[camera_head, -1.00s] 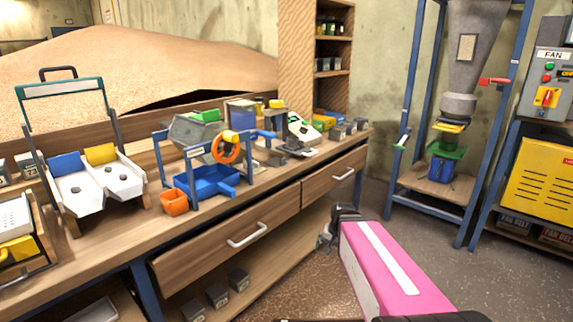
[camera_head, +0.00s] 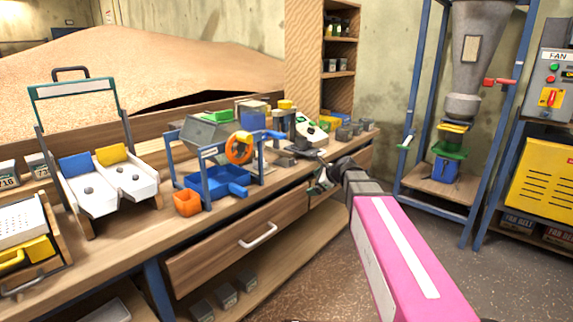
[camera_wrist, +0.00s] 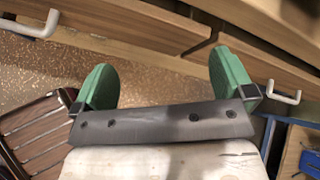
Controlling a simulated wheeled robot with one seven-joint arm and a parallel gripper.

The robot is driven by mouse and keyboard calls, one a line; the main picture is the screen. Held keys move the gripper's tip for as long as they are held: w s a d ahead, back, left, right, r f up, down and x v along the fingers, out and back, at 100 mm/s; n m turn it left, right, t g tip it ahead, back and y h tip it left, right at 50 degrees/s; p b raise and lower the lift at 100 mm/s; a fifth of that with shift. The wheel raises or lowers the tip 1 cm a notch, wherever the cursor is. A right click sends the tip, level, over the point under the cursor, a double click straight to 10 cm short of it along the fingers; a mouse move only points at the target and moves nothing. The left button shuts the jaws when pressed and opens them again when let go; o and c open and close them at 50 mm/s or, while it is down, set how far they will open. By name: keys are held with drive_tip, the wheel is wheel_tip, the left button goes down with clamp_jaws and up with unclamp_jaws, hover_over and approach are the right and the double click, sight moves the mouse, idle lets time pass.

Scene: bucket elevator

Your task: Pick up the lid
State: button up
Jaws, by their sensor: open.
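I cannot tell for certain which thing is the lid. A small green piece (camera_head: 218,116) lies on top of the grey tumbler drum (camera_head: 207,136) on the bench, and a yellow cap (camera_head: 286,104) tops a container further back. My gripper (camera_head: 322,180) is at the bench's front edge, right of the tumbler, near counter height. In the wrist view my gripper (camera_wrist: 165,80) has its two green fingers wide apart with nothing between them. The wrist view shows drawer fronts and floor beyond the fingers, and no lid.
The wooden bench (camera_head: 110,255) has a drawer with a white handle (camera_head: 258,235) under its top. A blue tray (camera_head: 215,184) and an orange bin (camera_head: 187,202) stand near its front edge. A blue-framed hopper stand (camera_head: 402,150) is at right. The floor between is open.

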sight(293, 159)
drive_tip(key=w+a+r+m+t+y, duration=0.25)
drive_tip(key=w+r+m, duration=0.3)
drive_tip(key=r, duration=0.35)
drive_tip(key=shift+m+g, duration=0.25)
drive_tip(key=x, duration=0.5)
drive_tip(key=shift+a, duration=0.2)
drive_tip(key=shift+f+x, duration=0.2)
drive_tip(key=shift+x, duration=2.5)
drive_tip(key=shift+d, duration=0.15)
drive_tip(key=c, duration=0.7)
